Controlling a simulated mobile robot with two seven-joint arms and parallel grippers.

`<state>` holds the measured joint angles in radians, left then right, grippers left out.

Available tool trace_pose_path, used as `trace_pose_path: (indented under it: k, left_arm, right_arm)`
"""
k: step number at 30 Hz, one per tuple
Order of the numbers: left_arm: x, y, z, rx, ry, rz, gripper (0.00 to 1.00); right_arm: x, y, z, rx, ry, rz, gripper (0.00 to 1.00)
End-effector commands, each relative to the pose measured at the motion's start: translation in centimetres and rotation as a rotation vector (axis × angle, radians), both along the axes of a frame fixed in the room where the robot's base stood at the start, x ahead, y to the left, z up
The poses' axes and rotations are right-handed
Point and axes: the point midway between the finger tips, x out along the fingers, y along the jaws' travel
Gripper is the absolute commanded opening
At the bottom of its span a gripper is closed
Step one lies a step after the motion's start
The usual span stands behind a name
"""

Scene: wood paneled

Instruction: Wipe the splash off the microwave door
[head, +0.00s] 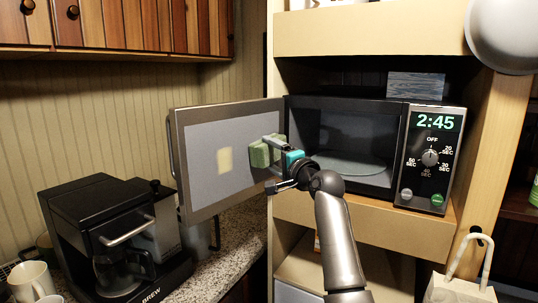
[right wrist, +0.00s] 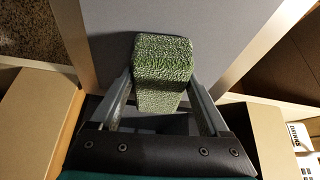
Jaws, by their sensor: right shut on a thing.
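The microwave (head: 345,150) stands in a shelf with its door (head: 205,130) swung open to the left. A pale yellow splash (head: 225,159) marks the door's grey inner face. My right gripper (head: 272,158) is shut on a green sponge (head: 258,154), in front of the right part of that face, to the right of the splash. In the right wrist view the sponge (right wrist: 162,68) sits between both fingers, with the grey panel behind it. I cannot tell whether the sponge touches the door. My left gripper is not in view.
A black coffee maker (head: 105,235) stands on the granite counter (head: 235,240) below and left of the door. Mugs (head: 30,280) stand at its left. A white container with a bent handle (head: 460,285) is at lower right. Wooden cabinets (head: 120,22) hang at upper left.

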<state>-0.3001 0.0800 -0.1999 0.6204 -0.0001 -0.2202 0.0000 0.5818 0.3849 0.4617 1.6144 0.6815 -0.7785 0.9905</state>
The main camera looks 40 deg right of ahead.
Motion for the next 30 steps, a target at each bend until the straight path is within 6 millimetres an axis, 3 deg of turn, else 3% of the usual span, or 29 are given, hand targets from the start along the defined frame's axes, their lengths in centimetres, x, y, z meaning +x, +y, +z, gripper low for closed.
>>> trace_pose_path:
  k: [30]
  left_arm:
    - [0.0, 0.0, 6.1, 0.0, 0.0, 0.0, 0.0]
  right_arm:
    - [-1.4, 6.6, 0.3, 0.001, 0.001, 0.001, 0.35]
